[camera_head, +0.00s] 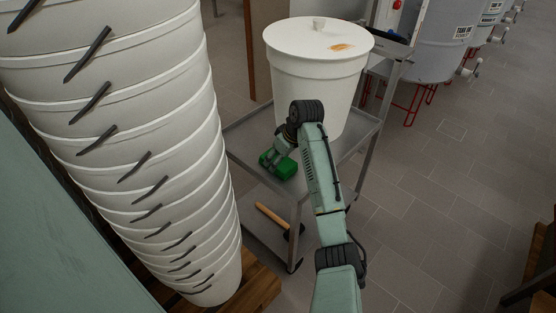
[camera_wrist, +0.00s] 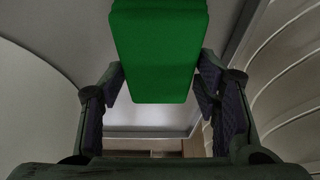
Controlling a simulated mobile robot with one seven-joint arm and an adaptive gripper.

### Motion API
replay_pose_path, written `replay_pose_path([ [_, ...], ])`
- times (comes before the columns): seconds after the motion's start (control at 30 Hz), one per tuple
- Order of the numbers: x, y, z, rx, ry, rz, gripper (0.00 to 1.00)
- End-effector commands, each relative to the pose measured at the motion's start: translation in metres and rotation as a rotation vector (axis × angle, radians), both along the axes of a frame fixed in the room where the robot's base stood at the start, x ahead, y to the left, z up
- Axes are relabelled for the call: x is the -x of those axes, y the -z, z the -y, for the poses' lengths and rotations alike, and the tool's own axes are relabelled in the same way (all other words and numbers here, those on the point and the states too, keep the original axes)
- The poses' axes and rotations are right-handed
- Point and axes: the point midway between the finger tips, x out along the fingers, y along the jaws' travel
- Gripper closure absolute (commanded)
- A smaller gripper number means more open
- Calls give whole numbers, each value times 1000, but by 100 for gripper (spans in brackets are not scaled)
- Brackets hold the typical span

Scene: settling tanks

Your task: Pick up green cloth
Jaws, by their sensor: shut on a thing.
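The green cloth (camera_head: 278,165) is a folded, block-like bundle at the end of my arm, over the upper shelf of a grey metal cart (camera_head: 232,131). In the wrist view the cloth (camera_wrist: 160,50) fills the upper middle, between the two fingers. My gripper (camera_wrist: 162,85) is shut on the cloth, with a dark finger pad at each side of it. In the head view the fingers are mostly hidden by the wrist. I cannot tell whether the cloth touches the shelf.
A white lidded bucket (camera_head: 313,85) stands on the cart just behind my wrist. A tall stack of white buckets (camera_head: 140,140) rises close on the left. A hammer with a wooden handle (camera_head: 272,217) lies on the lower shelf.

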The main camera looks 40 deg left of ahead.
Motion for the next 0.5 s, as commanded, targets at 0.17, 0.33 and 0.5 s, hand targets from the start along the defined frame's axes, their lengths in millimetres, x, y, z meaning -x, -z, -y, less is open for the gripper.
replay_pose_path([
  [0.17, 0, 0, 0, 0, 0, 0, 72],
  [0.33, 0, 0, 0, -1, 0, 1, 72],
  [0.5, -1, -7, -1, -2, 0, 2, 72],
])
